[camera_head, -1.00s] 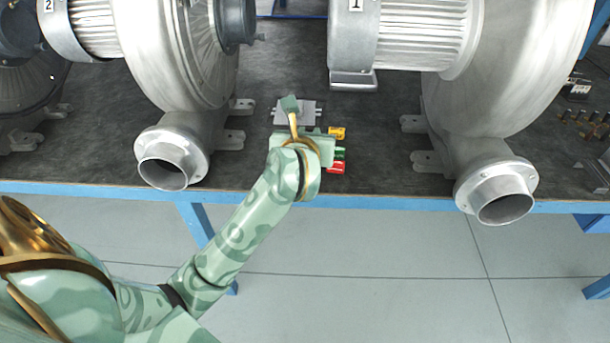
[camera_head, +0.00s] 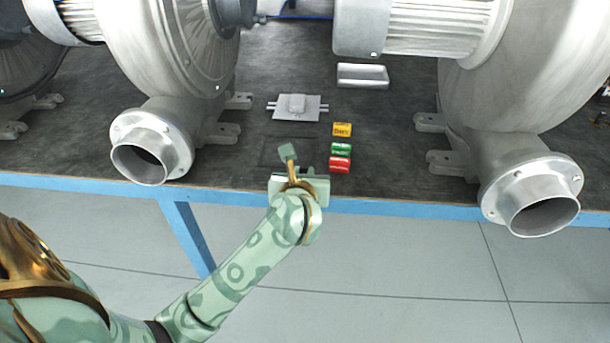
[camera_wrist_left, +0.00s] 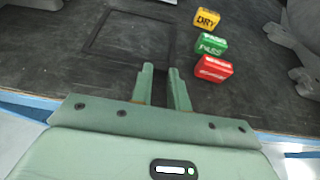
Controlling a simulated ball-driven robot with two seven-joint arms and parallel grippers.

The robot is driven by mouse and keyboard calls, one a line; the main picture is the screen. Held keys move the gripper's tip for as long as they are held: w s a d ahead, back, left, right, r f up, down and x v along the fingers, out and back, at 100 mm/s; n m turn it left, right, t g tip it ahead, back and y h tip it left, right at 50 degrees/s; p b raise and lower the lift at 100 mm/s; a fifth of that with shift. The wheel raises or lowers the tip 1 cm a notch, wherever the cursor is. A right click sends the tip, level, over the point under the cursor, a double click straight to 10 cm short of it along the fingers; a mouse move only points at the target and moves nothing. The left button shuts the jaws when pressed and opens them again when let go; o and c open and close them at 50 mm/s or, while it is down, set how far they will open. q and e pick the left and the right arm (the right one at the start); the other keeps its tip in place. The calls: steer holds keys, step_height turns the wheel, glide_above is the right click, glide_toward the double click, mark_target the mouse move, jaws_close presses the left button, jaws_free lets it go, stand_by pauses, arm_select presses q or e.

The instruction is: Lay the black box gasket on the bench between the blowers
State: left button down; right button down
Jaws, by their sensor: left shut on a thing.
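The black box gasket (camera_wrist_left: 142,14) is a thin, dark square frame, low over or on the dark bench (camera_head: 390,140); I cannot tell whether it lies fully flat. In the head view it is only a faint outline between the two blowers. My left gripper (camera_head: 289,153) is at its near side, by the bench's front edge. In the left wrist view the fingertips (camera_wrist_left: 162,70) meet the gasket's near right part and are shut on it. The left blower (camera_head: 170,60) and right blower (camera_head: 530,90) stand on either side. My right gripper is not in view.
Yellow (camera_head: 342,129), green (camera_head: 341,149) and red (camera_head: 340,165) labelled blocks stand in a row right of the gasket. A metal tray (camera_head: 362,75) is farther back. Bare bench lies right of the blocks.

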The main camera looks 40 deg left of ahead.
arm_select(q)
steer(key=shift+s+f, duration=0.1)
steer(key=shift+f, duration=0.05)
steer(key=c, duration=1.3)
jaws_free()
steer(key=shift+c, duration=0.2)
